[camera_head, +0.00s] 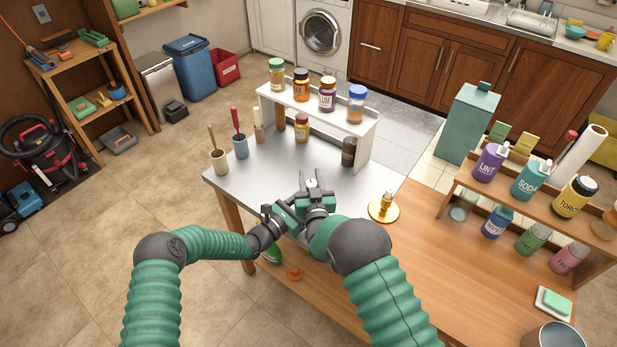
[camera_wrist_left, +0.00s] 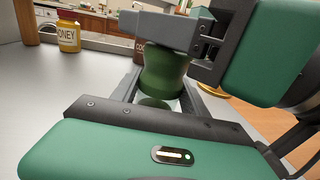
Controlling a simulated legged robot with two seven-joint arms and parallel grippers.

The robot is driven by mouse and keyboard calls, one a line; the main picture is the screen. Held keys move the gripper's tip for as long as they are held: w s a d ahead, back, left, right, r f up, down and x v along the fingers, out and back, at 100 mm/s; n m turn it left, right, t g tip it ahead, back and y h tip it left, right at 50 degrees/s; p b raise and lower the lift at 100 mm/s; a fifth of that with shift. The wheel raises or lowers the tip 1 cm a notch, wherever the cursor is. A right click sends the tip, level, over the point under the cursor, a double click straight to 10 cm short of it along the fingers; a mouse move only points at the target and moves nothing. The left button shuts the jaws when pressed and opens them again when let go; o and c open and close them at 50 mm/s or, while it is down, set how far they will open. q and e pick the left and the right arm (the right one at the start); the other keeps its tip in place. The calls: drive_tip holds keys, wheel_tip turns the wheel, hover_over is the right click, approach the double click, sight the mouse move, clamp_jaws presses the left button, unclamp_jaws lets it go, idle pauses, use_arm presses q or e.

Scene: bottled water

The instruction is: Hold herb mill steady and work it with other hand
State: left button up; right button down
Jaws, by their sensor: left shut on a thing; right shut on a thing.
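The herb mill (camera_wrist_left: 165,70) shows in the left wrist view as a dark green, waisted body standing upright over the grey worktop. My left gripper (camera_wrist_left: 160,98) is shut around its lower part. My right gripper (camera_wrist_left: 165,30) comes in from the right, and its grey jaw lies across the mill's upper end, shut on it and hiding the top. In the head view my left gripper (camera_head: 281,217) and my right gripper (camera_head: 313,190) meet above the near part of the worktop. There the mill is mostly hidden by them.
A white rack (camera_head: 330,121) with several jars stands at the back of the grey worktop (camera_head: 250,170). A brass dish (camera_head: 383,210) sits to the right. A wooden shelf (camera_head: 540,205) of labelled bottles is farther right.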

drive_tip(key=shift+h, duration=0.3)
drive_tip(key=c, duration=1)
unclamp_jaws()
drive_tip(key=shift+o, duration=0.2)
drive_tip(key=shift+s, duration=0.1)
drive_tip(key=s+d, duration=0.1)
drive_tip(key=s, duration=1)
drive_tip(key=shift+s, duration=0.4)
drive_tip(key=shift+d+r, duration=0.1)
